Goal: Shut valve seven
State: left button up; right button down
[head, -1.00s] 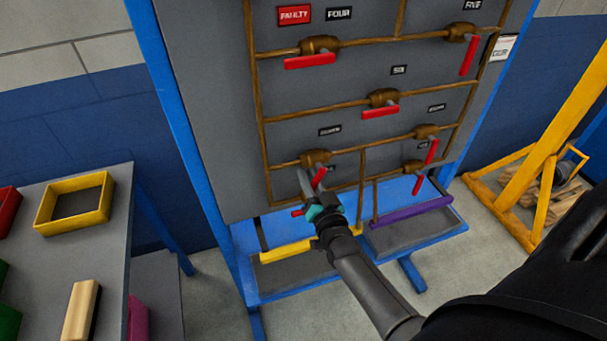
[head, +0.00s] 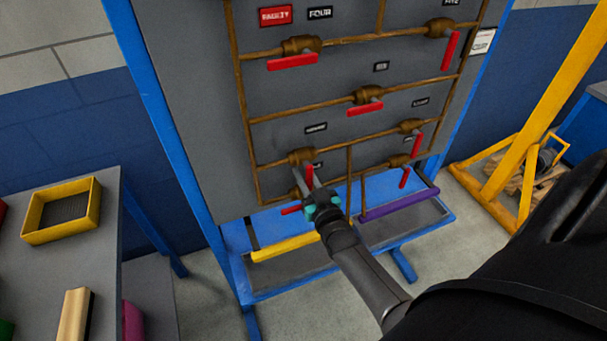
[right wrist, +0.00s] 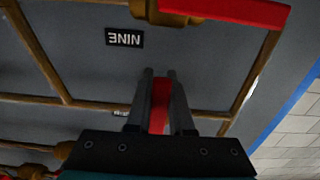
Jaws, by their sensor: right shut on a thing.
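A brass valve (head: 302,157) sits on the lower left pipe of the grey panel, under a small label (head: 316,128) too blurred to read surely as seven. Its red handle (head: 309,175) hangs down, crosswise to the pipe. My right gripper (head: 309,192) is shut on this handle, which shows red between the fingers (right wrist: 160,95) in the right wrist view. The gripper hides part of the handle. My left gripper is not in view.
The nine label (right wrist: 124,37) and a horizontal red handle (right wrist: 240,12) are close by; that handle also shows in the head view (head: 291,210). Other red-handled valves are on the pipes to the right and above. A yellow bar (head: 285,248) and purple bar (head: 400,204) lie below.

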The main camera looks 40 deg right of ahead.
jog(key=c, duration=0.8)
grip_release()
jog(key=shift+s, duration=0.15)
jog(key=v, duration=1.5)
jog(key=shift+p, duration=0.45)
